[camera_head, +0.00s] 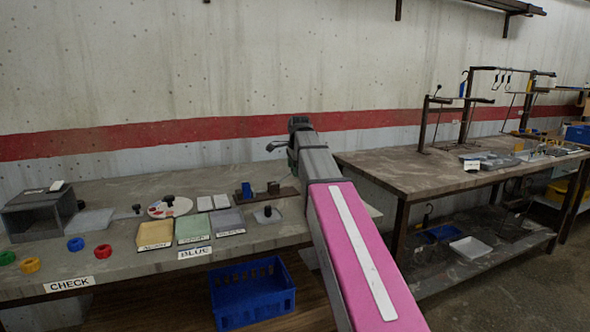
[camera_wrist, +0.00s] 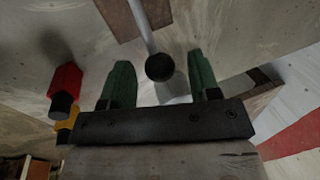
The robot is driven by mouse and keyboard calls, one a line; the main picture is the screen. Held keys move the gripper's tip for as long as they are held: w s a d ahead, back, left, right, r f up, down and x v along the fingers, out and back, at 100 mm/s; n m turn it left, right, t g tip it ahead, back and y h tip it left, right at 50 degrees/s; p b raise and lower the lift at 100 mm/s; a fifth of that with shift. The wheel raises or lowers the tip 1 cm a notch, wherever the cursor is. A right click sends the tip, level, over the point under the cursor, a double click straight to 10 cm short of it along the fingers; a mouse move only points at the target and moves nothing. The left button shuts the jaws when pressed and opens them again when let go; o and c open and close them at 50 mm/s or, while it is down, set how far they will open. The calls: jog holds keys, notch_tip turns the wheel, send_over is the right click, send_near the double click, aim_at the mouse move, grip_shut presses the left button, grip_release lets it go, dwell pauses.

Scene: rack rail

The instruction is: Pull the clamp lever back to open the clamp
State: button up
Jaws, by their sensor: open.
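A clamp lever shows in the wrist view as a pale rod with a round black knob (camera_wrist: 159,68). The knob lies between the two green fingers of my gripper (camera_wrist: 159,60), with a visible gap to each side. My gripper is open, and I see no finger touching the knob. A brown plate (camera_wrist: 118,15) lies at the top of that view, beside the rod. In the head view my arm runs over the right end of the left bench, and its far end hides the lever. I cannot tell the clamp's jaw state.
A red-and-black piece (camera_wrist: 64,88) stands left of my gripper in the wrist view. On the left bench (camera_head: 120,260) are trays, coloured rings and a grey box (camera_head: 40,212). A blue crate (camera_head: 252,292) sits below. A second bench (camera_head: 400,175) stands right.

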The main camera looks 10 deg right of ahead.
jog(key=shift+f, duration=0.15)
grip_shut()
jog(key=shift+a, duration=0.1)
